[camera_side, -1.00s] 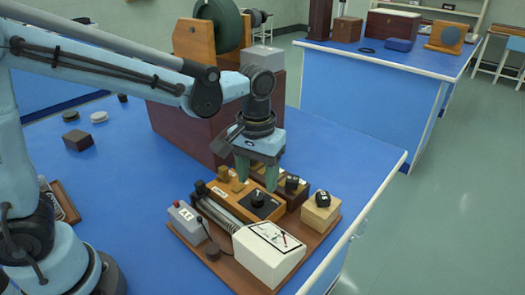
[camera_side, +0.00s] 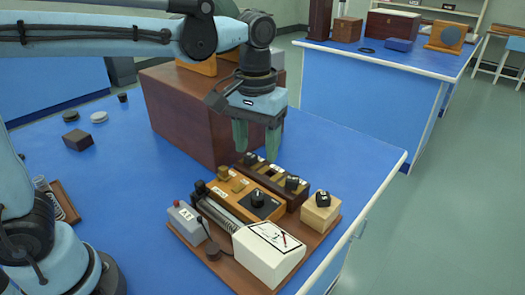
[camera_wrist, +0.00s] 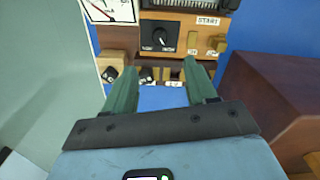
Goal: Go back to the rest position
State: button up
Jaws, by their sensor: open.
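My gripper (camera_side: 257,143) is in the air above the back of the instrument board (camera_side: 323,242), with its two green fingers apart and nothing between them. In the wrist view the open fingers (camera_wrist: 161,92) point toward the instruments. Below the gripper are an orange box with a black knob (camera_side: 258,199) and a dark brown block with several black knobs (camera_side: 268,180). The fingers touch nothing.
A white meter box (camera_side: 268,255), a grey switch box (camera_side: 187,222) and a light wooden knob block (camera_side: 320,213) stand on the board. A large brown box (camera_side: 187,112) is close behind and left of my gripper. The blue bench (camera_side: 345,150) is clear to the right.

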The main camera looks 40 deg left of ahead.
jog(key=shift+s+a+f+m+t, duration=0.45)
jog(key=shift+s+a+f+t, duration=0.3)
jog(key=shift+s+a+t, duration=0.7)
jog(key=shift+s+a+f+m+t, duration=0.6)
jog(key=shift+s+a+t, duration=0.4)
jog(key=shift+a, duration=0.9)
jog(key=shift+s+a+f+m+t, duration=0.35)
jog(key=shift+s+a+f+t, duration=0.5)
jog(key=shift+s+a+t, duration=0.6)
jog(key=shift+w+a+g, duration=0.2)
jog(key=shift+w+g, duration=0.05)
jog(key=shift+g, duration=0.05)
